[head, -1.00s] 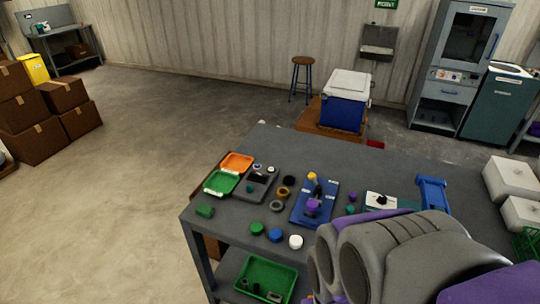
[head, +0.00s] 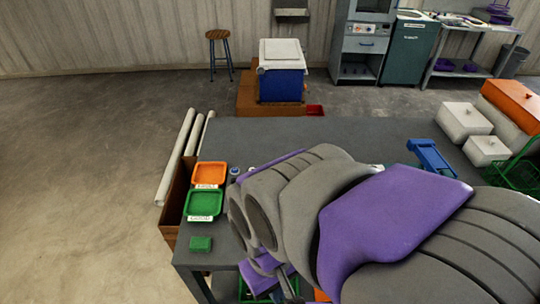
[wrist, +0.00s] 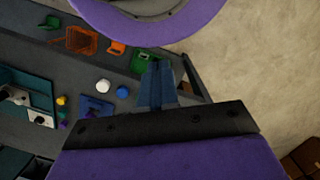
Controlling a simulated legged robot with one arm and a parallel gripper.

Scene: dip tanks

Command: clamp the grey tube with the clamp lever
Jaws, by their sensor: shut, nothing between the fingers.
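My gripper (wrist: 160,85) shows in the wrist view as two blue-grey fingers, closed together with nothing between them. It is over the edge of the bench, with bare floor to the right. A blue plate (wrist: 90,106) with a purple part on it lies left of the fingers, apart from them; it looks like the clamp fixture, but the lever is too small and dark to make out. In the head view my arm covers that area of the bench. I cannot pick out the grey tube in either current view.
The bench (head: 300,133) has an orange tray (head: 208,174) and a green tray (head: 204,204) at its left, with a green block (head: 200,244) nearer. White (wrist: 103,86) and blue (wrist: 122,91) round pieces lie near the fingers. The bench's far left surface is clear.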

